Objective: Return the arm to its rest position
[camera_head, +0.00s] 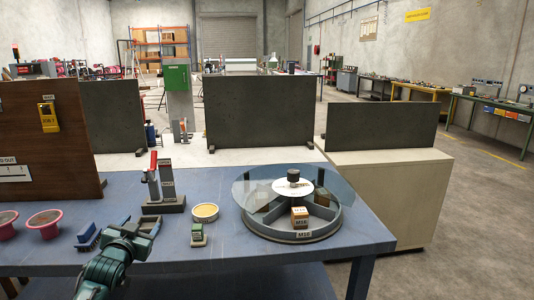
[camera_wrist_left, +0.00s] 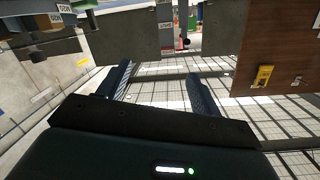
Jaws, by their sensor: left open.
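My left gripper (camera_head: 143,228) is over the front part of the blue table (camera_head: 180,257), open, with nothing seen between its fingers. In the left wrist view its two dark blue fingers (camera_wrist_left: 160,82) stand apart with clear space between them. Two red flanged spools (camera_head: 44,222) lie at the left of the table, apart from the gripper. A round grey divided tray (camera_head: 290,236) with a clear disc on top is at the right, with a small brown box labelled M18 (camera_head: 300,217) inside. My right gripper is out of view.
A round yellow-topped tin (camera_head: 205,212), a small green block (camera_head: 198,236) and a blue brush-like block (camera_head: 87,236) are nearby. A brown board (camera_head: 50,150) rises at the left; dark panels (camera_head: 258,110) stand behind.

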